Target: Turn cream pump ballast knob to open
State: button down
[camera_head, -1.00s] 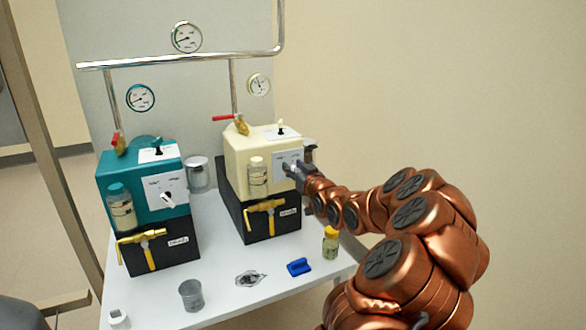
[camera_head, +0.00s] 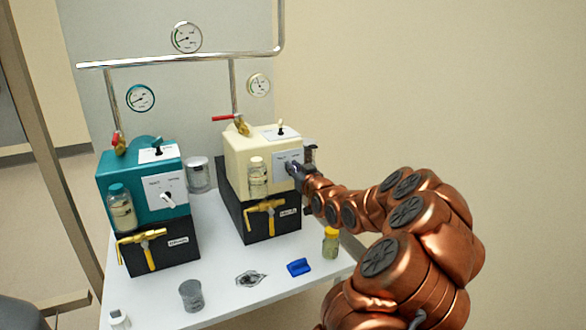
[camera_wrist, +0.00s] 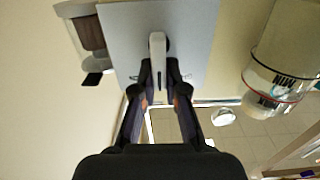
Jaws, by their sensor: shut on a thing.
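The cream pump (camera_head: 240,160) stands on the right of the white table, on a dark base. My gripper (camera_head: 297,168) is at its front plate (camera_head: 281,165), on the right side, in the head view. In the wrist view my gripper (camera_wrist: 160,85) has its two fingertips closed around the lower end of the white ballast knob (camera_wrist: 157,48). The knob lies along the picture's vertical on a grey plate (camera_wrist: 120,40). In the head view the knob is mostly hidden by my gripper, and the plate's labels are too small to read.
A yellow-capped vial (camera_head: 331,242), a blue clip-like object (camera_head: 299,267) and a grey cup (camera_head: 191,294) sit on the table (camera_head: 225,290). A clear bottle (camera_wrist: 270,85) shows beside my gripper in the wrist view.

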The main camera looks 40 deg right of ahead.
jog(key=shift+r+m+p, duration=0.1)
jog(key=shift+m+p, duration=0.3)
jog(key=shift+p, duration=0.15)
jog(key=m+p, duration=0.2)
jog(key=shift+s+d+p, duration=0.1)
jog(key=shift+d+p, duration=0.2)
jog(key=shift+p, duration=0.05)
jog(key=shift+s+d+f+m+p, duration=0.15)
jog(key=shift+m+p, duration=0.35)
jog(key=shift+m, duration=0.3)
jog(key=shift+w+d+f+m+p, duration=0.1)
jog(key=shift+m+p, duration=0.4)
jog(key=shift+m, duration=0.3)
jog(key=c, duration=1.2)
grip_release()
jog(key=shift+s, duration=0.1)
jog(key=v, duration=1.2)
